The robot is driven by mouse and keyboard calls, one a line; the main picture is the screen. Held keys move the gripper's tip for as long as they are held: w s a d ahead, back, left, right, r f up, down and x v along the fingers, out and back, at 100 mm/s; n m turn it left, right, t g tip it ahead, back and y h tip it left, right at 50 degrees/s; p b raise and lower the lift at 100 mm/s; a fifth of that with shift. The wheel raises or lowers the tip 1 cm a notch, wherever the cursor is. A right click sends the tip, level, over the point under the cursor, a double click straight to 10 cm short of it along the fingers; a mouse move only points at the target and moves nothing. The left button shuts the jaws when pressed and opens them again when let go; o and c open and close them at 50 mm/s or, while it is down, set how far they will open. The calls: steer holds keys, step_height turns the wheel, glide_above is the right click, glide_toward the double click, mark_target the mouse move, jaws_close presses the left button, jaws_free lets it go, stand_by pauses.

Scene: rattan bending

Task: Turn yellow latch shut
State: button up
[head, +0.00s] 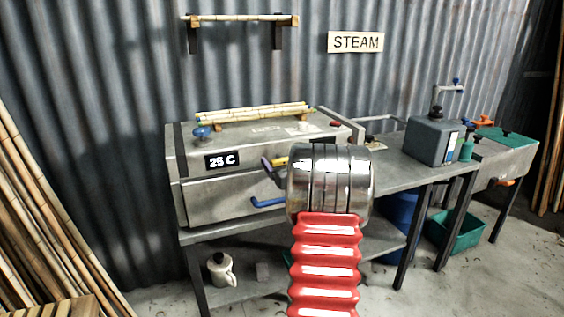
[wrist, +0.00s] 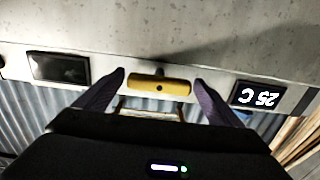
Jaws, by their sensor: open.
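The yellow latch (wrist: 160,85) shows in the wrist view as a short bar with a dark pivot at its middle, lying nearly level across the picture on the grey steam box (wrist: 220,35). My gripper (wrist: 159,78) is open, with one dark finger on each side of the latch's ends. Small gaps show between fingertips and latch. In the head view the steam box (head: 230,200) stands on a bench, and only a bit of the yellow latch (head: 281,161) shows beside my gripper (head: 268,168). My wrist hides the box's right front there.
A blue handle (head: 268,202) sits low on the box front, left of my wrist. A display reading 25 C (head: 222,160) is on the front. Bamboo poles (head: 255,114) lie on top. A grey-blue box (head: 432,140) stands on the bench at right.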

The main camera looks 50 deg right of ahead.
steer(key=shift+c, duration=0.3)
steer(key=shift+w, duration=0.1)
steer(key=c, duration=1)
steer(key=shift+n, duration=0.3)
steer(key=shift+a+n, duration=0.1)
steer(key=shift+n, duration=1.2)
steer(key=shift+w, duration=0.1)
steer(key=o, duration=1.1)
steer(key=shift+c, duration=0.2)
